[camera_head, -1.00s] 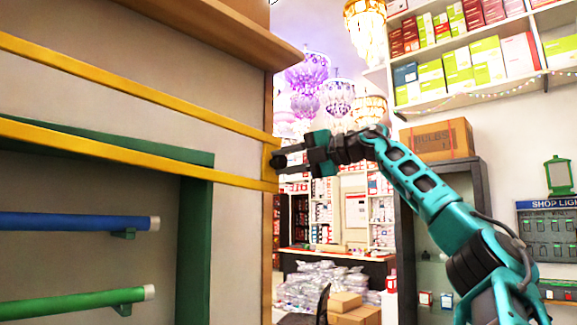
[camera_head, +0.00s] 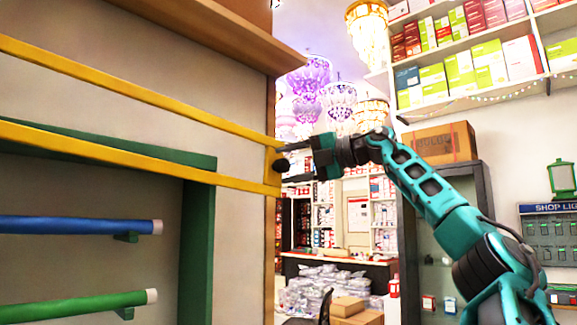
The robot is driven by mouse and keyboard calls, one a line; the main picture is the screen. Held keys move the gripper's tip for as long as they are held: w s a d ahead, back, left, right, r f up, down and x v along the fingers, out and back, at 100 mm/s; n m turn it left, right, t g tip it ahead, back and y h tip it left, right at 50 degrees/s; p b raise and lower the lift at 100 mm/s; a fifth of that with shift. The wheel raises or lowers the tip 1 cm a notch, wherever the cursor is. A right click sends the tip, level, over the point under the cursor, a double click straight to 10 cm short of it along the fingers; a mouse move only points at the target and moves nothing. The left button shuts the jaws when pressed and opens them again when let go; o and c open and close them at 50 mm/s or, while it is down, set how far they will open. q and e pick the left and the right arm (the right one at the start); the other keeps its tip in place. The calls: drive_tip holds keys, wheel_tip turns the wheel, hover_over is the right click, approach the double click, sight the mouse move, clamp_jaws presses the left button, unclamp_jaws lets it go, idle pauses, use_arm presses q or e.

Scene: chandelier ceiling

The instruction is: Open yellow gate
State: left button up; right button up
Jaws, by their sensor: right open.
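The yellow gate (camera_head: 130,146) shows at the left as two long yellow bars. They run to a short upright yellow end piece (camera_head: 272,180) beside the wooden post. My right gripper (camera_head: 283,155) reaches in from the right, with its fingers at this end piece. Its jaws are open. A dark rounded part lies against the end piece; I cannot tell whether it is a fingertip or a knob, or whether the fingers touch the gate. My left gripper is not in view.
Behind the bars are a green frame (camera_head: 198,245), a blue tube (camera_head: 75,224) and a green tube (camera_head: 75,306). A brown box (camera_head: 438,143) stands on a dark cabinet beyond my right arm. Shelves and chandeliers (camera_head: 366,30) fill the background.

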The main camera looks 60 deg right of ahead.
drive_tip(key=s+d+r+b, duration=0.1)
drive_tip(key=s, duration=1.1)
drive_tip(key=shift+d+r, duration=0.2)
drive_tip(key=shift+d, duration=0.15)
